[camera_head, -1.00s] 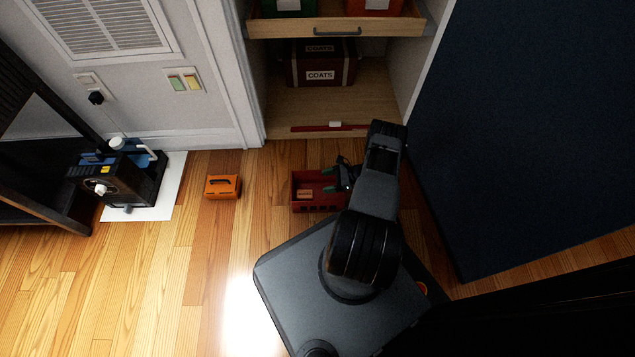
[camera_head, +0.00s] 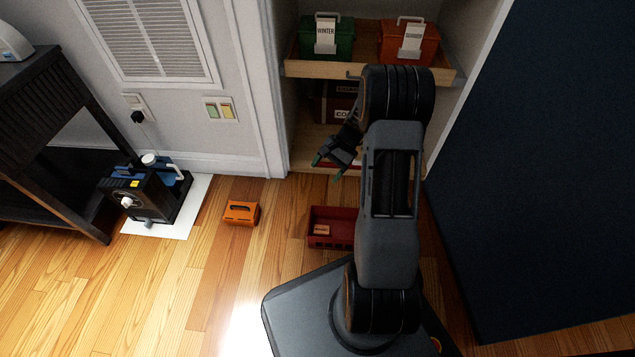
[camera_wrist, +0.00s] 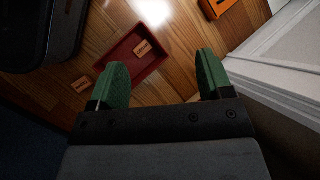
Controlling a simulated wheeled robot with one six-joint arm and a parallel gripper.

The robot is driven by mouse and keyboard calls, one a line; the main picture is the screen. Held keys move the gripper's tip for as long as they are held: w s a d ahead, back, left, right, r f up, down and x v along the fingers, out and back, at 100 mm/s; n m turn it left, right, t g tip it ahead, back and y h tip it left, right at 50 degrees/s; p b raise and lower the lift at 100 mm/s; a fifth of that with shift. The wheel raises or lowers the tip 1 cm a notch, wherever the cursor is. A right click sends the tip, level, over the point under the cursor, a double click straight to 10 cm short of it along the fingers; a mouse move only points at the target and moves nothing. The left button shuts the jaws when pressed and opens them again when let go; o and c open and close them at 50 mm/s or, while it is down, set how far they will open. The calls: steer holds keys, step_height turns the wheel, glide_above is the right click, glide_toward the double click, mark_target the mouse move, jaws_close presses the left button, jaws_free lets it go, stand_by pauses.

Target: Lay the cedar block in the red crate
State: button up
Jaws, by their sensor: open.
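The red crate (camera_head: 332,242) stands on the wood floor beside my base, its right part hidden by my arm. A small orange-brown block (camera_head: 321,230) lies inside it. In the wrist view the crate (camera_wrist: 112,55) holds this labelled block (camera_wrist: 142,47). A second, similar block (camera_wrist: 80,85) lies outside the crate, next to its wall. The labels are too small to read, so I cannot tell which is the cedar block. My gripper (camera_head: 327,168) is open and empty, raised near the cupboard front. Its green fingers (camera_wrist: 162,78) are apart, with nothing between them.
An orange case (camera_head: 241,213) sits on the floor left of the crate. A black machine (camera_head: 150,193) stands on a white sheet farther left. The cupboard shelf (camera_head: 305,70) holds a green box (camera_head: 327,42) and an orange box (camera_head: 408,44). A dark panel (camera_head: 540,150) bounds the right.

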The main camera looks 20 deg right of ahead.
steer(key=s+a+r+n+t+h, duration=0.1)
steer(key=s+a+r+n+h, duration=0.2)
steer(key=s+a+r+n, duration=0.2)
steer(key=s+a+r+n+t+h, duration=0.2)
steer(key=s+a+r+n+h, duration=0.2)
steer(key=s+r, duration=0.6)
steer(key=shift+s+a+r+n, duration=0.15)
steer(key=shift+a+r+n, duration=0.45)
steer(key=shift+r+n, duration=0.3)
